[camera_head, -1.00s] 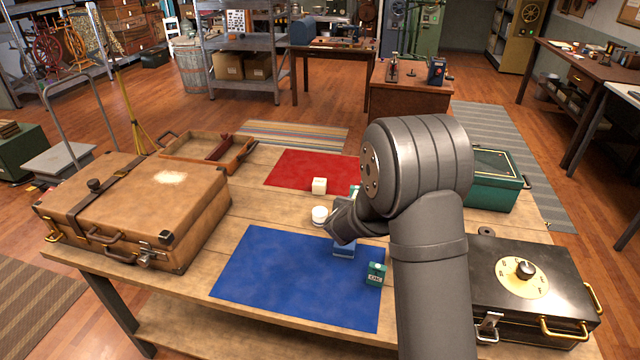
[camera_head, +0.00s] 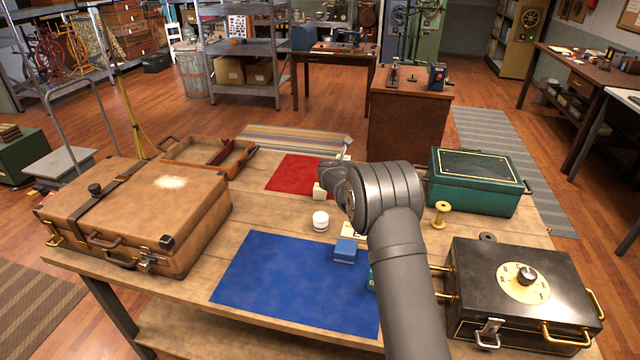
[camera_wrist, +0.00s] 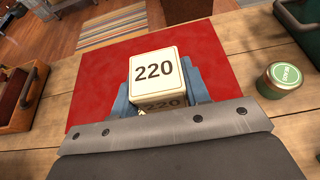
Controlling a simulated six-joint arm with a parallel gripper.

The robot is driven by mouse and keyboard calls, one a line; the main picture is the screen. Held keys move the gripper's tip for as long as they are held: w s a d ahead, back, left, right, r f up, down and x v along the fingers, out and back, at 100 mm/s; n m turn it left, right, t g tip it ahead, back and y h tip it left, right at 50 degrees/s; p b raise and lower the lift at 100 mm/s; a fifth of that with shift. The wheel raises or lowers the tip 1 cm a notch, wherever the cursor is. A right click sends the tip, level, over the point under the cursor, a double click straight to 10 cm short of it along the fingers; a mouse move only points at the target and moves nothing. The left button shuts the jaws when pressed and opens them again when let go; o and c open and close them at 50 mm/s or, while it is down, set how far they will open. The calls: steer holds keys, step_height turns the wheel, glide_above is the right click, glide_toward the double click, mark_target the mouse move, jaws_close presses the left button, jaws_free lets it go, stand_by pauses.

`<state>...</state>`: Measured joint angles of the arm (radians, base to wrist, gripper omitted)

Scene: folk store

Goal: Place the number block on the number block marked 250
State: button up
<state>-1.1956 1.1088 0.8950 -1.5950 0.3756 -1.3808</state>
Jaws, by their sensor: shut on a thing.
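A cream number block marked 220 (camera_wrist: 153,72) sits between the blue-grey fingers of my gripper (camera_wrist: 160,88) in the wrist view. The number shows on its top and on its shaded near face. My gripper is shut on it, above the red mat (camera_wrist: 88,110). In the head view, my arm mostly hides the gripper. No block marked 250 can be read in either view.
A white round jar (camera_head: 320,221) and a blue box (camera_head: 344,251) stand near the blue mat (camera_head: 275,275). A green tin (camera_wrist: 282,77) is right of the red mat. A brown suitcase (camera_head: 140,210), a green chest (camera_head: 475,182) and a black box (camera_head: 480,300) flank the workspace.

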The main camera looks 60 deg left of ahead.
glide_above(319, 188)
steer(key=f, duration=0.3)
steer(key=w+f, duration=0.1)
steer(key=f, duration=0.1)
steer(key=shift+a, duration=0.3)
steer(key=shift+s+f, duration=0.1)
steer(key=shift+f, duration=1.85)
steer(key=o, duration=1)
steer(key=shift+f, duration=0.15)
steer(key=shift+o, duration=0.2)
steer(key=shift+s+d+r, duration=0.2)
steer(key=shift+s+r, duration=0.1)
steer(key=v, duration=1.1)
